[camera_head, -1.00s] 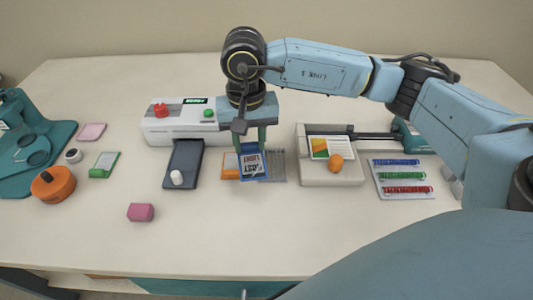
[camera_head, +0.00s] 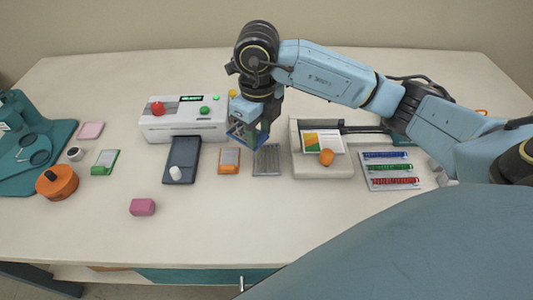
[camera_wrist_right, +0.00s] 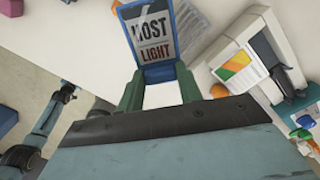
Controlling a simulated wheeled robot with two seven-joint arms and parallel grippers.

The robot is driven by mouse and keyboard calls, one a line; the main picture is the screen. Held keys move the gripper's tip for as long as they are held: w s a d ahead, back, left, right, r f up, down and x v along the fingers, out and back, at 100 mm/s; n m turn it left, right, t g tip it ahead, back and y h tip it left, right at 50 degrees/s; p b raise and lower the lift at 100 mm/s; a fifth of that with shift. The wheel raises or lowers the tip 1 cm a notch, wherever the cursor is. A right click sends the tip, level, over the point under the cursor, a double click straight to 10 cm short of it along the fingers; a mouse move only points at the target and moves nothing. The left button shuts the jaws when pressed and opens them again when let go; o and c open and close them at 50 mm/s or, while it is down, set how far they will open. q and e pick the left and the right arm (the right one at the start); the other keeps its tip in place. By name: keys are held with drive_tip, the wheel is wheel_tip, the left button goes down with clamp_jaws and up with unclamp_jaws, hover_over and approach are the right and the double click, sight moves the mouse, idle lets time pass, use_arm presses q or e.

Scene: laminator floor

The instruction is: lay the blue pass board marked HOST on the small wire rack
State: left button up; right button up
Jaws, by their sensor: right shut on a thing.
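The blue pass board (camera_head: 238,139) is held in my right gripper (camera_head: 250,132), above the table just behind the small wire rack. In the right wrist view the board (camera_wrist_right: 152,38) shows the words HOST and LIGHT between the green fingers of the gripper (camera_wrist_right: 158,93). In the head view the board is tilted, partly hidden by the gripper. The small wire rack (camera_head: 267,162) is a grey ribbed piece lying flat, with nothing on it. The board is apart from the rack. My left gripper does not show.
A white laminator (camera_head: 180,130) stands behind a dark tray (camera_head: 183,150). An orange-framed card (camera_head: 229,162) lies left of the rack. A pale trimmer (camera_head: 315,170) with an orange knob stands right of it.

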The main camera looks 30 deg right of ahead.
sight(267, 167)
drive_tip(key=m, duration=0.4)
drive_tip(key=shift+s+d+r+m, duration=0.15)
drive_tip(key=shift+d+m, duration=0.25)
drive_tip(key=f+m, duration=0.2)
drive_tip(key=f, duration=0.1)
drive_tip(key=f+m, duration=0.1)
drive_tip(key=f, duration=0.2)
drive_tip(key=d+f+m, duration=0.1)
drive_tip(key=f+m, duration=0.1)
drive_tip(key=f, duration=0.2)
drive_tip(key=shift+s+m, duration=0.15)
drive_tip(key=shift+m, duration=0.15)
drive_tip(key=o, duration=0.6)
drive_tip(key=shift+f, duration=0.15)
drive_tip(key=o, duration=0.4)
drive_tip(key=shift+o, duration=0.2)
